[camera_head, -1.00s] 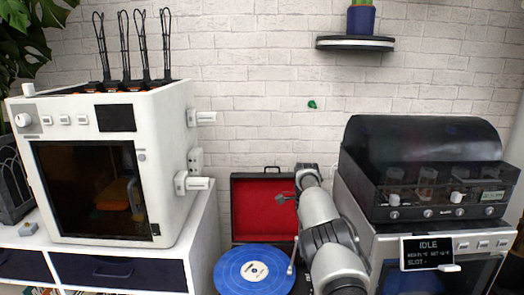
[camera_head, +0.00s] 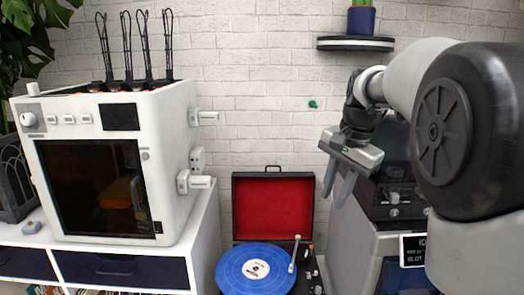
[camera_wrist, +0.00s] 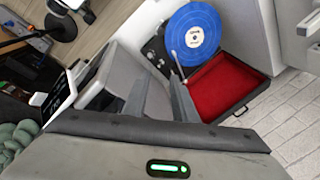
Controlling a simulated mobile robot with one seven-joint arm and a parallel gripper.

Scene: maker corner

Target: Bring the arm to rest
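My gripper (camera_head: 335,194) hangs in the air in front of the right-hand machine, to the right of the record player, with its fingers pointing down. It is open and empty; in the wrist view the two fingers (camera_wrist: 160,92) stand apart with nothing between them. My arm is bent and raised, and covers much of the right side of the head view.
A record player with a blue record (camera_head: 256,269) and open red-lined lid (camera_head: 272,207) lies below left. A white 3D printer (camera_head: 178,135) stands at left. A dark-hooded machine (camera_head: 395,210) is partly hidden behind my arm. A shelf (camera_head: 355,44) holds a blue pot (camera_head: 361,20).

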